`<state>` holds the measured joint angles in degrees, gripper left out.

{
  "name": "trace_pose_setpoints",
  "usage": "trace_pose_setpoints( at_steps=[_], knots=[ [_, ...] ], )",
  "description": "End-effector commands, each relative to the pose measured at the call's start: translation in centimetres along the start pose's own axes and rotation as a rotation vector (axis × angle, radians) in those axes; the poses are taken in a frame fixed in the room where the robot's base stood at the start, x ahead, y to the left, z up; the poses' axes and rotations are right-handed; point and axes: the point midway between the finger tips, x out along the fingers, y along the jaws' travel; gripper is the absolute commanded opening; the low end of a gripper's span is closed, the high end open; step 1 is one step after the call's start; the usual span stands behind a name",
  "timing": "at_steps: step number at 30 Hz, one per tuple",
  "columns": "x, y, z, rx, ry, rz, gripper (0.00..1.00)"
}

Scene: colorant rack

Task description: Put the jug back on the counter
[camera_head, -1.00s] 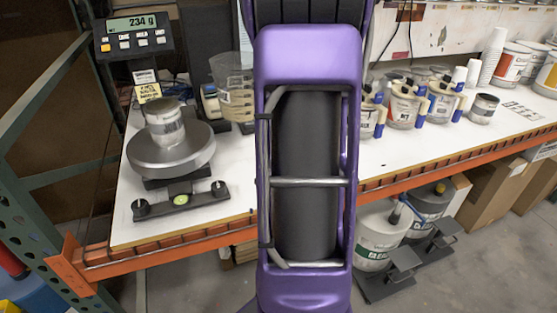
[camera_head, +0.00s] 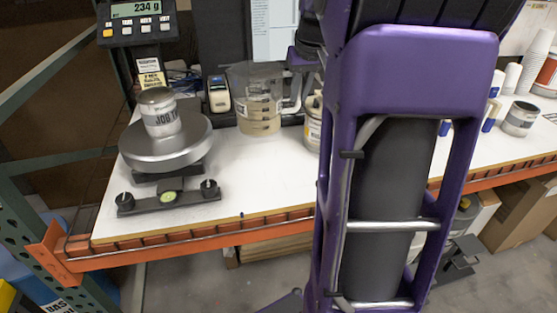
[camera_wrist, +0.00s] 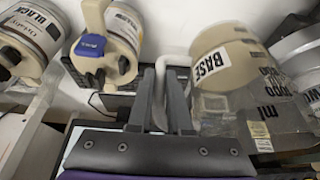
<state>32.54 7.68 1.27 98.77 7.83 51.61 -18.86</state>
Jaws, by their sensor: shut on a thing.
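The jug (camera_head: 260,104) is a clear measuring jug with beige liquid in it. It is upright at the back of the white counter (camera_head: 235,185), right of the scale. Whether its base touches the counter is hard to tell. In the wrist view the jug (camera_wrist: 232,62) is at the right, with a BASE label and ml markings. My gripper (camera_wrist: 160,95) is shut on the jug's handle, which shows as a pale bar between the fingers. In the head view my fingers are mostly hidden behind my purple arm.
A scale (camera_head: 165,152) with a labelled can (camera_head: 160,112) on its plate stands left of the jug. The counter's front middle is clear.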

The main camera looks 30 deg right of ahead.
Motion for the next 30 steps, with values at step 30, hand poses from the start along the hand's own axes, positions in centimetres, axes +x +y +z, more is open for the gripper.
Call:
trace_pose_setpoints(
  at_steps=[30],
  knots=[
    [9.4,-1.1,4.4,-0.013,0.0,-0.003,0.0]
  ],
)
